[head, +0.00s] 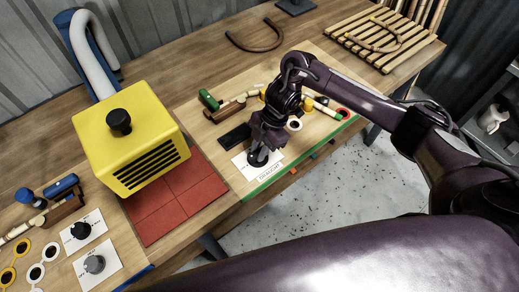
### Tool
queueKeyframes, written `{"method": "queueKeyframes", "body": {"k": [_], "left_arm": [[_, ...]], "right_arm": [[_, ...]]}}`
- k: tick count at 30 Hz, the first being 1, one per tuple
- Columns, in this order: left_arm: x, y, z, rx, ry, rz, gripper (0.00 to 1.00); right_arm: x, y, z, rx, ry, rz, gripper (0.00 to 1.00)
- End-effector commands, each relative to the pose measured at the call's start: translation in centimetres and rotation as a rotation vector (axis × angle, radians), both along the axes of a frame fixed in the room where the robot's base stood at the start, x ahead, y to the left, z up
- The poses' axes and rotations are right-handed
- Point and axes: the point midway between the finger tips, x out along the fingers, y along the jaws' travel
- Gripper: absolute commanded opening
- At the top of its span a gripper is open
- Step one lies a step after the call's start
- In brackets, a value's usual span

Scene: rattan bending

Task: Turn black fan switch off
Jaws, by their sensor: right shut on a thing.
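A black knob (258,158) stands on a white card (240,164) on the right half of the bench, beside a printed label (271,172) too small to read surely. My right gripper (260,150) reaches down over this knob from above and is shut on it. The gripper hides most of the knob, so I cannot tell which way its pointer faces. Another black knob (81,230) stands on a white card at the lower left. My left gripper is not in view.
A yellow vented box (108,138) with a black top knob and grey hose stands over red tiles (165,216). A grey knob (95,264) is at lower left. A green-ended clamp (209,101) and a black block (234,136) lie near my right gripper.

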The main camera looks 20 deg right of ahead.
Motion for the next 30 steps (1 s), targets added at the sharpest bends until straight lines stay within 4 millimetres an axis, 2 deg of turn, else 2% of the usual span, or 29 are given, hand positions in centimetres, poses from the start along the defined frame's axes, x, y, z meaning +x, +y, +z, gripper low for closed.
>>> {"method": "queueKeyframes", "body": {"k": [18, 19, 23, 30], "left_arm": [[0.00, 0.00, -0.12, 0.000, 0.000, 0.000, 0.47], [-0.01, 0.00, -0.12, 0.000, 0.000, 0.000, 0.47], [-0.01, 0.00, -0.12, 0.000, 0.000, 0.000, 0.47], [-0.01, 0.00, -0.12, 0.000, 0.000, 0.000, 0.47]], "right_arm": [[0.09, -0.03, 0.04, 0.000, -0.002, 0.043, 0.00], [0.10, -0.02, 0.04, 0.000, -0.002, 0.043, 0.23], [0.08, -0.02, 0.03, 0.000, -0.002, 0.043, 0.40], [0.06, -0.01, 0.01, -0.001, 0.000, 0.042, 0.42]]}}
